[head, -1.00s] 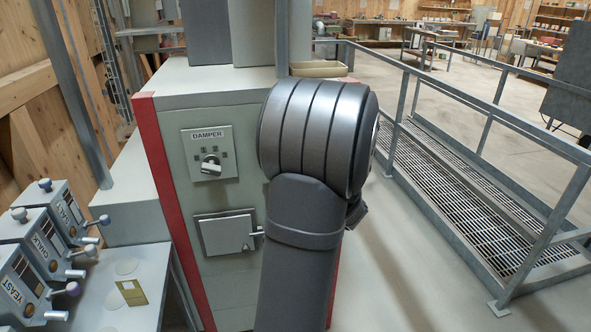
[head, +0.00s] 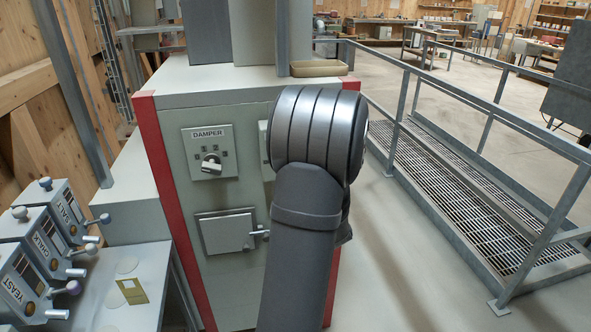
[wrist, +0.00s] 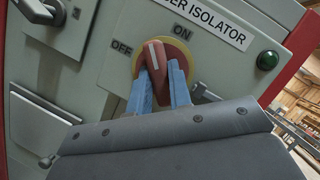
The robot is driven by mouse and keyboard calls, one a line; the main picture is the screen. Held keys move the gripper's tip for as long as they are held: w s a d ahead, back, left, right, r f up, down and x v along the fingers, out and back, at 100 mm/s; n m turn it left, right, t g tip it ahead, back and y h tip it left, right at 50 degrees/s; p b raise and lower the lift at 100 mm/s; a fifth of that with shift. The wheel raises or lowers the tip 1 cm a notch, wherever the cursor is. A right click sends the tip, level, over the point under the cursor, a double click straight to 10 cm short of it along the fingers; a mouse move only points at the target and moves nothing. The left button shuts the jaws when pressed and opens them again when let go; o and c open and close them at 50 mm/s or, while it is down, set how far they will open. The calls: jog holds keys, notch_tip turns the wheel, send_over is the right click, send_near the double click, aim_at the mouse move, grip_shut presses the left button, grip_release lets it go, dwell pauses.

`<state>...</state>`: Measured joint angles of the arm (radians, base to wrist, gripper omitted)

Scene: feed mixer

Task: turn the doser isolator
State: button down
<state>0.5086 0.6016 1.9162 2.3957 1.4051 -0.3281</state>
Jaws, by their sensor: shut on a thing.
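The doser isolator is a red rotary handle (wrist: 155,58) on a yellow round plate (wrist: 201,89), mounted on a grey panel. In the wrist view its label (wrist: 212,22) reads "...ER ISOLATOR", with OFF at the left and ON above. The handle's white line points up, tilted slightly left, between the OFF and ON marks. My gripper (wrist: 160,82) has its blue fingers on both sides of the red handle, shut on it. In the head view my arm hides the isolator and the gripper.
A damper switch (head: 211,165) and a small hatch (head: 227,232) are on the cabinet front, left of my arm. Dosers (head: 30,275) stand at the left. Railings (head: 480,110) run at the right.

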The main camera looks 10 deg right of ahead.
jog(key=shift+a+m+t+h, duration=0.1)
jog(key=shift+m+t+h, duration=0.2)
jog(key=shift+m+h, duration=1.05)
jog(key=shift+a+m+t+h, duration=0.1)
jog(key=shift+m+t+h, duration=0.25)
jog(key=shift+m, duration=2.05)
jog(key=shift+m+t+h, duration=0.25)
jog(key=shift+m+h, duration=0.65)
jog(key=shift+m, duration=1.25)
jog(key=c, duration=1.3)
grip_release()
jog(key=v, duration=1.7)
jog(key=shift+s+a+f, duration=0.15)
jog(key=shift+a+f, duration=0.05)
